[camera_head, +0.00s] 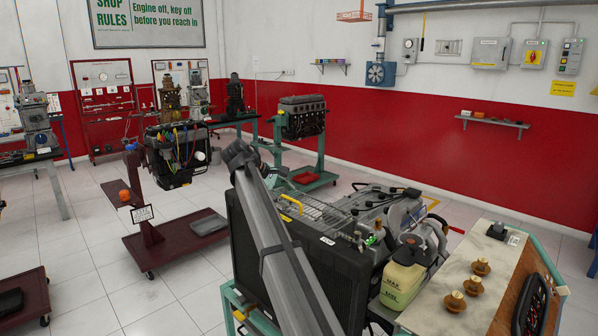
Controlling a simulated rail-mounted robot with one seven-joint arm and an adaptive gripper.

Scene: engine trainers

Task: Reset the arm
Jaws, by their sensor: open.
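My arm (282,250) shows as a long grey link in the head view. It rises from the bottom edge, leaning up and left, to a dark grey joint (240,157) at its top. It crosses in front of the black radiator (335,270) of the near engine trainer (385,215). I cannot make out my gripper or its fingers anywhere in this view. No held object shows.
A red engine stand (175,240) and a green engine stand (318,172) stand behind. Open tiled floor (85,235) lies left.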

